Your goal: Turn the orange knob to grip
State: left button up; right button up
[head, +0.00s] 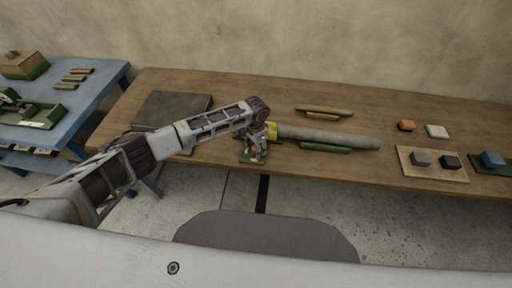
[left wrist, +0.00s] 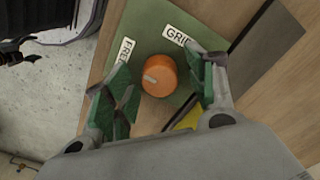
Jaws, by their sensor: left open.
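The orange knob (left wrist: 159,75) sits on a green panel (left wrist: 150,35) in the left wrist view. A pale pointer mark on the knob points to its left side. A "GRIP" label (left wrist: 179,37) is above the knob to the right, and a "FREE" label (left wrist: 125,52) is to its left. My left gripper (left wrist: 160,88) is open, with one green-padded finger on each side of the knob; I cannot tell whether they touch it. In the head view my left gripper (head: 256,145) is over the panel at the table's front edge and hides most of it. My right gripper is not in view.
A grey roll (head: 330,138) with a yellow end (head: 272,131) lies right of my left gripper on the wooden table (head: 230,88). A dark flat plate (head: 172,112) lies to the left. Small blocks on a board (head: 432,164) are at the right. A blue table (head: 90,95) stands far left.

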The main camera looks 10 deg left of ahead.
pick_arm(q)
jog(key=shift+c, duration=0.3)
jog(key=c, duration=1)
jog(key=shift+m+p, duration=0.3)
jog(key=shift+m, duration=0.2)
jog(key=shift+m+p, duration=0.4)
jog(key=shift+m, duration=0.4)
jog(key=m+p, duration=0.1)
jog(key=m, duration=0.2)
jog(key=m+p, duration=0.1)
jog(key=m, duration=1.1)
jog(key=shift+m, duration=0.3)
